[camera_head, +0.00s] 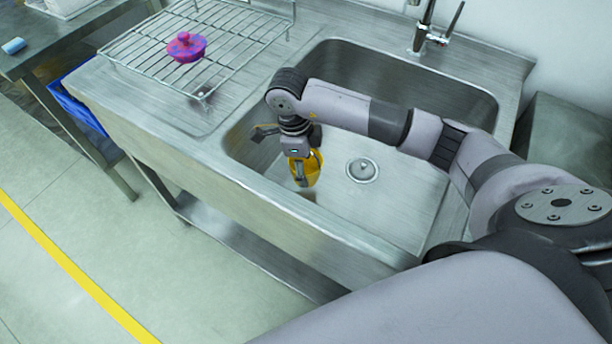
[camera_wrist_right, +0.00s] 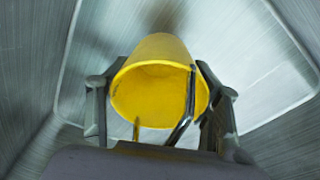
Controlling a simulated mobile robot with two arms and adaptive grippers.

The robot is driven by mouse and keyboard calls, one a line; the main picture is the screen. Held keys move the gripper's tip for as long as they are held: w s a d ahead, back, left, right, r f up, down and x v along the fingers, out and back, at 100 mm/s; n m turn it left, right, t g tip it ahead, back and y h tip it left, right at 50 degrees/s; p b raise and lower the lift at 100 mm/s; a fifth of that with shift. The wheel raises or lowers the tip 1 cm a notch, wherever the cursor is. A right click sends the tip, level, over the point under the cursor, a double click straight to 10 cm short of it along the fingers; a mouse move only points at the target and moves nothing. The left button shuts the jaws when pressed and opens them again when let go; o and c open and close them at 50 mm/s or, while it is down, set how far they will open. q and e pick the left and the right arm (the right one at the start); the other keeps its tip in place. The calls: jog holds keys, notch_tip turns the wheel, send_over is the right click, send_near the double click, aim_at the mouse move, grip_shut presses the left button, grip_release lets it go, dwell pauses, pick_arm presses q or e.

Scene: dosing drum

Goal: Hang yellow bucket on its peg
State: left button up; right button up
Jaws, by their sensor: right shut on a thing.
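The yellow bucket (camera_head: 314,170) is inside the sink basin, over its left part, in the head view. My right gripper (camera_head: 301,178) points down and is shut on it. In the right wrist view, the bucket (camera_wrist_right: 152,90) sits between the two fingers of the right gripper (camera_wrist_right: 160,100), with its open mouth towards the camera. A thin metal handle (camera_wrist_right: 189,100) crosses the mouth. Whether the bucket touches the basin floor is unclear. I cannot make out a peg in either view. My left gripper is not in view.
The sink basin (camera_head: 400,205) has walls all round and a drain (camera_head: 362,170). A tap (camera_head: 423,35) stands behind it. A wire rack (camera_head: 235,25) with a pink and purple object (camera_head: 186,47) is on the drainboard. A side table (camera_head: 60,45) stands at left.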

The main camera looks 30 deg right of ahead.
jog(key=shift+f, duration=2.25)
jog(key=shift+f, duration=0.3)
jog(key=o, duration=1.2)
jog(key=shift+r, duration=0.1)
notch_tip(320, 180, up, 17)
jog(key=w+a, duration=0.1)
jog(key=a, duration=0.1)
jog(key=shift+w+r, duration=0.15)
jog(key=shift+w, duration=0.25)
